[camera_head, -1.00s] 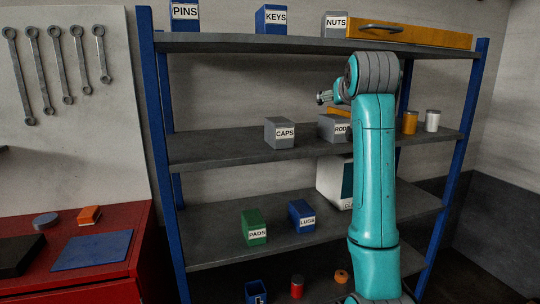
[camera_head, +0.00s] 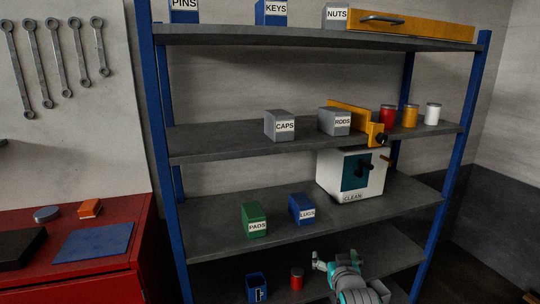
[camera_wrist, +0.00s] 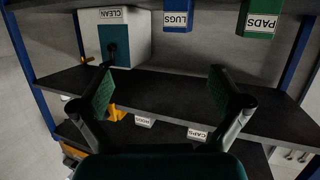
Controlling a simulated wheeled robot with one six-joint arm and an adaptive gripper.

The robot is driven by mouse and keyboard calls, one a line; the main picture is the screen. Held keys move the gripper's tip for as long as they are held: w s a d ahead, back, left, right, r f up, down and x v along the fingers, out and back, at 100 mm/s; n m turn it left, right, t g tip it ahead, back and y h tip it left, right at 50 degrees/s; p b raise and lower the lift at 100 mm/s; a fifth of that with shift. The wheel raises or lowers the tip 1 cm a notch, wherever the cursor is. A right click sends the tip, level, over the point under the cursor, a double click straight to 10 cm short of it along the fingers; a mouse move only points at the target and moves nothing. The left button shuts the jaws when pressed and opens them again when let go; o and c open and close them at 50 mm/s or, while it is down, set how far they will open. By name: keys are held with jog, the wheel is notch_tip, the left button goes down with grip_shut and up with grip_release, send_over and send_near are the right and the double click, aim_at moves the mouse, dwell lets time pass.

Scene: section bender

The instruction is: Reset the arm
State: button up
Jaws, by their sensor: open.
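My gripper (camera_head: 324,262) is low in the head view, at the right of the lowest visible shelf, with my teal arm folded down below it. In the wrist view my gripper (camera_wrist: 162,98) has its two dark fingers spread wide with nothing between them. The wrist view is turned over, with the shelf labels upside down or tilted. The rest of my arm lies mostly outside the head picture.
A blue-posted shelf rack (camera_head: 300,145) fills the middle. Near my gripper stand a red can (camera_head: 297,279) and an open blue bin (camera_head: 257,287). Above are the CLEAN box (camera_head: 350,178), the LUGS bin (camera_head: 302,209) and the PADS bin (camera_head: 255,219). A red cabinet (camera_head: 75,285) is at left.

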jog(key=s+f, duration=1)
jog(key=s, duration=0.5)
jog(key=s+f, duration=0.9)
jog(key=s, duration=0.7)
jog(key=d+v, duration=0.1)
jog(key=v, duration=2.8)
jog(key=shift+s+d+y, duration=0.25)
jog(key=shift+y, duration=0.05)
